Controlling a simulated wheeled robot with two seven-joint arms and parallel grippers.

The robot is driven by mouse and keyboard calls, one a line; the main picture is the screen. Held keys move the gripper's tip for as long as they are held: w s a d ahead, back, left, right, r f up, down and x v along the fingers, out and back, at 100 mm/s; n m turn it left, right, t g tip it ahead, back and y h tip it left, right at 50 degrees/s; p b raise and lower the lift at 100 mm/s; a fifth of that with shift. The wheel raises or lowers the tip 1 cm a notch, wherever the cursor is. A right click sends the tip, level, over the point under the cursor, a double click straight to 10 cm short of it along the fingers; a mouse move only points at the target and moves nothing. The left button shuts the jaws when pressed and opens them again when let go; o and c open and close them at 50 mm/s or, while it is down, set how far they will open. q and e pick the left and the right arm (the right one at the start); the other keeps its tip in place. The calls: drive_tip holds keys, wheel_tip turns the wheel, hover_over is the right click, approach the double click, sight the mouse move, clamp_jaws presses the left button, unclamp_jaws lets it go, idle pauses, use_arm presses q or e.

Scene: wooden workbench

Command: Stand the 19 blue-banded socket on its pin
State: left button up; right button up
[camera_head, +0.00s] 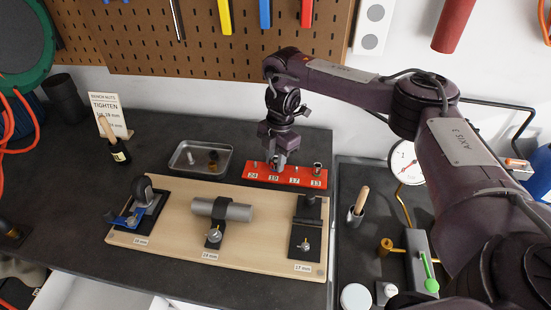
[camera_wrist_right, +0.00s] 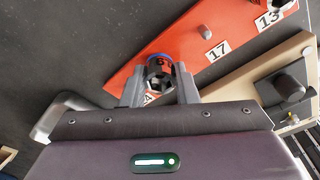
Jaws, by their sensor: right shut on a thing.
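The 19 blue-banded socket (camera_wrist_right: 160,74) is a dark metal cylinder with a blue band, seen end-on in the right wrist view. My right gripper (camera_wrist_right: 160,88) is shut on it, one finger on each side. In the head view, my right gripper (camera_head: 278,160) is at the red rail (camera_head: 266,177), above the 19 label (camera_head: 273,177). The fingers hide the 19 pin, so I cannot tell whether the socket is on it or just above it. The rail also shows in the right wrist view (camera_wrist_right: 180,52). My left gripper is not in view.
A socket (camera_head: 318,168) stands at the rail's 13 place. A metal tray (camera_head: 178,165) with small parts lies left of the rail. A wooden board (camera_head: 180,235) with several clamped fixtures lies in front. The pegboard (camera_head: 190,50) is behind.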

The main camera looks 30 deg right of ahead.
drive_tip(key=shift+f, duration=0.25)
drive_tip(key=o, duration=1.1)
drive_tip(key=shift+r, duration=0.1)
drive_tip(key=r, duration=0.5)
drive_tip(key=d+r, duration=0.1)
drive_tip(key=r, duration=0.1)
drive_tip(key=shift+w+r+p, duration=0.15)
drive_tip(key=shift+r+p, duration=0.15)
drive_tip(key=shift+p, duration=0.1)
drive_tip(key=shift+f, duration=0.1)
